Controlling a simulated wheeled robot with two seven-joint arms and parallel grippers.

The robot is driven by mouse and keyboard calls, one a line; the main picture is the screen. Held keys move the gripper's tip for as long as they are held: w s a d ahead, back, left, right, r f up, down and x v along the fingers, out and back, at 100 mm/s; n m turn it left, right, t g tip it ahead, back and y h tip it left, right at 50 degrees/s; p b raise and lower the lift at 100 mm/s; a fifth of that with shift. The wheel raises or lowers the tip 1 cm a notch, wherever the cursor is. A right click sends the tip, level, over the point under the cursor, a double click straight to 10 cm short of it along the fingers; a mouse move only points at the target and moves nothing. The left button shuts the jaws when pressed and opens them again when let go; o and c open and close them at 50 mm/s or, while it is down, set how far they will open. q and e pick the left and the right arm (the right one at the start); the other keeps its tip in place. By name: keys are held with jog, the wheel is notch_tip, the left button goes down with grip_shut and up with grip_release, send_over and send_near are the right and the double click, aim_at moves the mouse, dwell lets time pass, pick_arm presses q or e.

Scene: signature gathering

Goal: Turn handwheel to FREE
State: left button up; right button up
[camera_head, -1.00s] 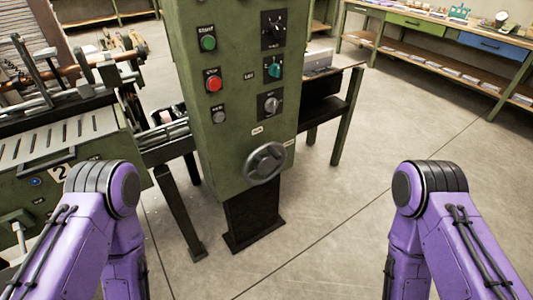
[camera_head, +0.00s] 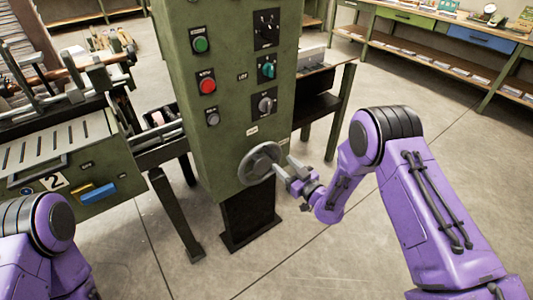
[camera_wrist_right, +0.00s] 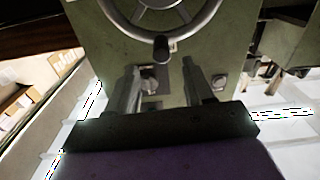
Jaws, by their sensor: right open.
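The handwheel (camera_head: 260,163) is a round grey metal wheel low on the front of the green control cabinet. It also shows at the top of the right wrist view (camera_wrist_right: 166,31), with spokes and a dark handle knob (camera_wrist_right: 161,48) at its near rim. My right gripper (camera_head: 288,174) is at the wheel's right side, its fingertips close to the rim. In the wrist view its two fingers (camera_wrist_right: 161,75) are apart, with the knob just beyond, between them. I cannot tell whether they touch the wheel. Small label plates by the wheel are too small to read.
The green cabinet (camera_head: 222,110) carries a green button (camera_head: 200,45), a red button (camera_head: 207,86) and several rotary switches above the wheel. A machine with a slatted top stands at left. A dark table (camera_head: 318,105) is behind the cabinet. The floor at right is open.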

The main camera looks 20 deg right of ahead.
aim_at(275, 158)
jog(key=x, duration=0.7)
jog(key=shift+w+a+f, duration=0.1)
jog(key=shift+w+a, duration=0.1)
grip_shut()
jog(key=shift+a, duration=0.1)
